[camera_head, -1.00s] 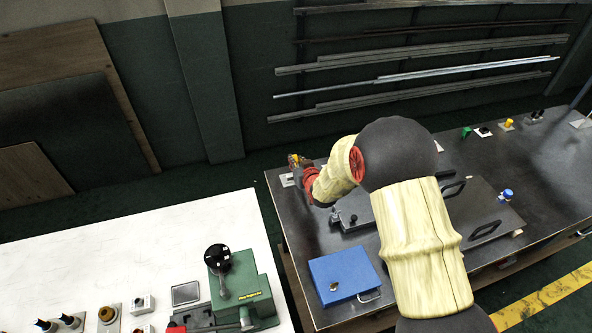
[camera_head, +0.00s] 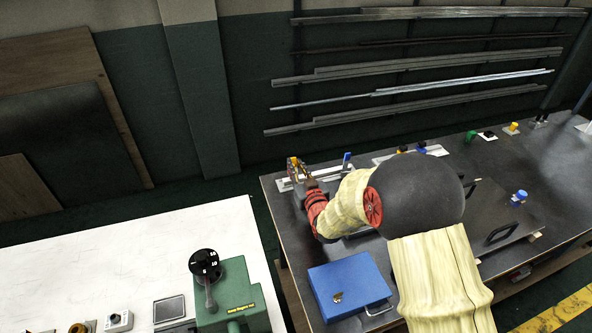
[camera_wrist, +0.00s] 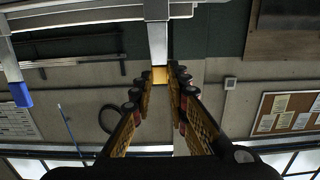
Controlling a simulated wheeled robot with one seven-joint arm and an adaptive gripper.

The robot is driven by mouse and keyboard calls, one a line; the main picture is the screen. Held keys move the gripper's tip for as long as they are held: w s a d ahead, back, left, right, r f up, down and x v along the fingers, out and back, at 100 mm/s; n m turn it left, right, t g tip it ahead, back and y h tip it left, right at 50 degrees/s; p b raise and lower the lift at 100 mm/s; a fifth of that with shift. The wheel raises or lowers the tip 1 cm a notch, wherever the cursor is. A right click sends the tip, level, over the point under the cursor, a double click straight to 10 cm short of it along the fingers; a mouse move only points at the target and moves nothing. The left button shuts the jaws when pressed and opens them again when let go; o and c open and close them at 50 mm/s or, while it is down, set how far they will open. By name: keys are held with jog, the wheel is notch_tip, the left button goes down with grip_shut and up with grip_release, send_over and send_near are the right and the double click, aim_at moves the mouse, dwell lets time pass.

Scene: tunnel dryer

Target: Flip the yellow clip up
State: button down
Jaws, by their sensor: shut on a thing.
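The yellow clip (camera_wrist: 160,75) is a small yellow block at the end of a grey metal bar in the wrist view. My gripper (camera_wrist: 160,84) has its two fingers closed together around it. In the head view my gripper (camera_head: 298,170) is at the far left corner of the dark table, beside a pale metal rail (camera_head: 284,185). The clip is small there and hard to separate from the fingers. My forearm hides part of the rail.
A blue clip (camera_head: 346,158) stands up from the rail, right of my gripper. The dark table (camera_head: 285,215) also bears a blue box (camera_head: 350,284), a plate with black handles, and small coloured parts at the back. A white table (camera_head: 110,235) stands at left.

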dwell(0.3)
jog(key=c, duration=1.7)
grip_release()
jog(key=shift+c, duration=0.2)
jog(key=shift+s, duration=0.1)
jog(key=v, duration=1.2)
